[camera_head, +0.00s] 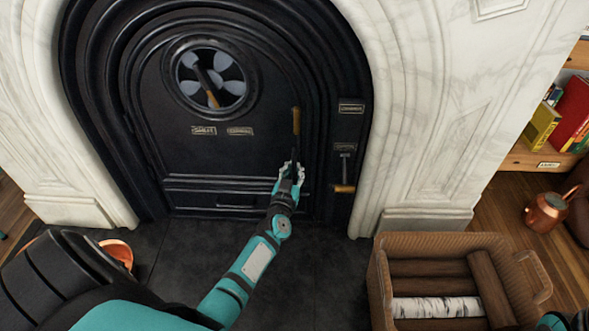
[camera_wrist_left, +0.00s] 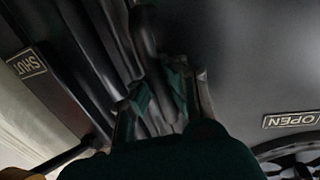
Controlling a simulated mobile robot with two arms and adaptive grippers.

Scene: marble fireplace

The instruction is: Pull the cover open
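The cover is a black arched door (camera_head: 170,150) with a round fan-shaped vent (camera_head: 211,80), set in the fireplace. It looks closed. A gold-coloured handle (camera_head: 296,120) stands upright near its right edge, with a dark part running down from it. My left gripper (camera_head: 292,170) is at the lower end of that dark part. In the left wrist view a dark bar (camera_wrist_left: 147,35) runs down between the two fingers of the gripper (camera_wrist_left: 158,95). The fingers are close to it on both sides; whether they press on it is unclear. My right gripper is out of view.
A second gold-tipped lever (camera_head: 345,187) hangs on the frame right of the door.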

